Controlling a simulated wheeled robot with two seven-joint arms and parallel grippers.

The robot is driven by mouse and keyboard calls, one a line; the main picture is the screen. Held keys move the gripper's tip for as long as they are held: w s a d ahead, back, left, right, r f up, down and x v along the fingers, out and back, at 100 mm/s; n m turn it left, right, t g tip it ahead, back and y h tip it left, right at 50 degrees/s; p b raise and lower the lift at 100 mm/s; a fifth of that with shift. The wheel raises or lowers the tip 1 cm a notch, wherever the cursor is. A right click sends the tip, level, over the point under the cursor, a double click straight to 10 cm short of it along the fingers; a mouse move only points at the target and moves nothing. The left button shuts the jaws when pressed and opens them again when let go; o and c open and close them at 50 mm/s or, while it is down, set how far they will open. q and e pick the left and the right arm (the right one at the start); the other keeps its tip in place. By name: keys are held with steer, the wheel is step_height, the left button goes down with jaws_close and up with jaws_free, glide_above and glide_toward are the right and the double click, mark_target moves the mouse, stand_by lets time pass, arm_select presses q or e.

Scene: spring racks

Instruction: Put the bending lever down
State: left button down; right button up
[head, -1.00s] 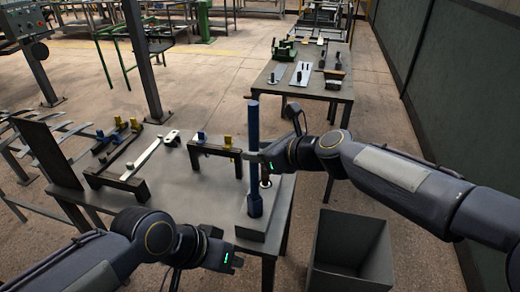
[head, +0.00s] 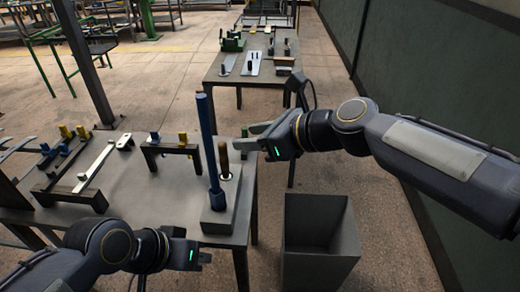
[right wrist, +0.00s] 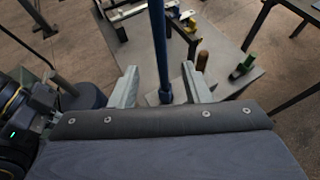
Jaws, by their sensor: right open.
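The bending lever, a long blue bar (head: 207,140), stands nearly upright with a slight lean, its lower end at a grey block (head: 236,212) on the near right corner of the table. In the right wrist view the blue bar (right wrist: 159,45) rises beyond and between the fingertips. My right gripper (head: 258,140) is open and empty, to the right of the bar and apart from it; its two fingers also show in the right wrist view (right wrist: 160,88). My left gripper (head: 203,258) is low in front of the table, away from the bar; its jaw gap is not clear.
A brown-handled tool (head: 224,160) stands beside the bar on the block. A dark bridge-shaped rack (head: 172,150) with blue and yellow clips is behind. A grey bin (head: 318,232) stands right of the table. A second table (head: 243,77) with tools is farther back.

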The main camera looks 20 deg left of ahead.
steer(key=shift+d, duration=0.15)
steer(key=s+d+f+n+t+h, duration=0.1)
steer(key=s+d+f+n+h, duration=0.3)
steer(key=d, duration=0.8)
steer(key=s+d+f+n+t, duration=0.15)
steer(key=d+n, duration=0.45)
steer(key=d, duration=0.6)
steer(key=s+d+f+n+h, duration=0.4)
steer(key=s+d+f+n, duration=0.5)
steer(key=s+d, duration=0.3)
steer(key=shift+s+f+h, duration=0.3)
steer(key=shift+s+f, duration=0.45)
steer(key=shift+s, duration=0.15)
